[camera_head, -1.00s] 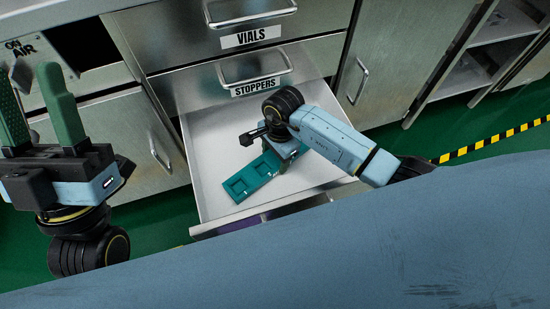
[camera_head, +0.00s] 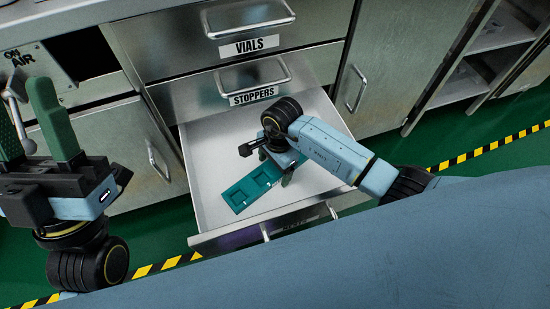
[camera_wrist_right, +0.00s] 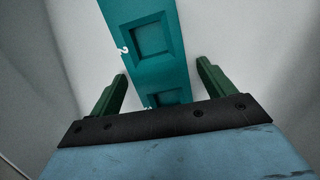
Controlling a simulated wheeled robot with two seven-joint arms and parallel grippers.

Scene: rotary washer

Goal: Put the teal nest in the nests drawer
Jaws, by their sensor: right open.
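The teal nest (camera_head: 252,186) is a flat rectangular piece with square recesses. It lies in the open bottom drawer (camera_head: 212,158), towards its front. My right gripper (camera_head: 275,172) reaches down into the drawer over the nest's far end. In the right wrist view the nest (camera_wrist_right: 147,60) passes between the two spread green fingers of the right gripper (camera_wrist_right: 160,85), with a gap on each side. My left gripper (camera_head: 38,125) is at the left, fingers up, spread apart and empty.
The drawers labelled VIALS (camera_head: 249,46) and STOPPERS (camera_head: 254,96) above are shut. Cabinet doors (camera_head: 370,70) stand on the right. The drawer floor around the nest is clear. Yellow-black tape (camera_head: 480,148) marks the green floor.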

